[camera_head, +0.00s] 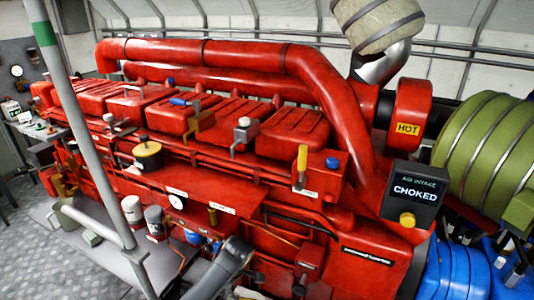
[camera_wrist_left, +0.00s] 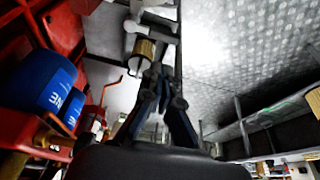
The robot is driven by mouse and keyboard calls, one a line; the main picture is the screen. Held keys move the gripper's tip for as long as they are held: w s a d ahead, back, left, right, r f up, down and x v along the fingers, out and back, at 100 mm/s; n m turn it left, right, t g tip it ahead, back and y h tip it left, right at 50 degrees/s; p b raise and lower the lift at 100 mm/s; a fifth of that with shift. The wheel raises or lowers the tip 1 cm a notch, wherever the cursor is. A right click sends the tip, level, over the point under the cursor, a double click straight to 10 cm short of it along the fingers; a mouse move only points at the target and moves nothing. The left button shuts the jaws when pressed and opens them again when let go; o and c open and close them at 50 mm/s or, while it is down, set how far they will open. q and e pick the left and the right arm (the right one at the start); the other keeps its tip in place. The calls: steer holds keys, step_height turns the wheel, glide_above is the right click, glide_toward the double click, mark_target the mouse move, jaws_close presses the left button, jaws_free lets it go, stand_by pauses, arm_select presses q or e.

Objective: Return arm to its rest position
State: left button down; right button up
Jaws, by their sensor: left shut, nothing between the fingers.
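My left gripper (camera_wrist_left: 158,72) is in the left wrist view, its dark fingers pointing up the picture and together, with nothing between them. A small brass-coloured cylinder (camera_wrist_left: 143,52) on a pale fitting shows just beyond and left of the fingertips; I cannot tell whether they touch. I cannot make out the left gripper in the head view. A dark grey rounded part (camera_head: 225,268) at the bottom of the head view looks like an arm link. My right gripper is in neither view.
A large red diesel engine (camera_head: 290,180) fills the head view. A black "CHOKED" box (camera_head: 413,192) is at right. A grey pole (camera_head: 80,130) slants at left.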

arm_select(q)
steer(key=s+d+f+m+h, duration=0.1)
steer(key=s+d+m+h, duration=0.1)
steer(key=s+m, duration=0.35)
steer(key=s+d+f+m+h, duration=0.1)
steer(key=s+f+m, duration=0.1)
steer(key=s, duration=0.7)
steer(key=s+a+r+m+t, duration=0.1)
steer(key=s+a+r+m, duration=0.25)
steer(key=s+r, duration=0.4)
steer(key=s+a+r+m+t, duration=0.15)
steer(key=s+r+m, duration=0.3)
steer(key=s, duration=0.55)
step_height(320, 180, down, 35)
steer(key=s+g+b, duration=0.2)
steer(key=b, duration=0.5)
steer(key=s+a+f+b, duration=0.1)
steer(key=s+f+b, duration=0.1)
steer(key=s+f, duration=0.6)
steer(key=s+a+f+m+b, duration=0.1)
steer(key=s+a+f+b, duration=0.1)
steer(key=s+f, duration=0.6)
step_height(320, 180, down, 4)
steer(key=shift+a+f+g+h+b, duration=0.1)
steer(key=shift+a+g+h+b, duration=0.1)
steer(key=shift+g+h+b, duration=0.25)
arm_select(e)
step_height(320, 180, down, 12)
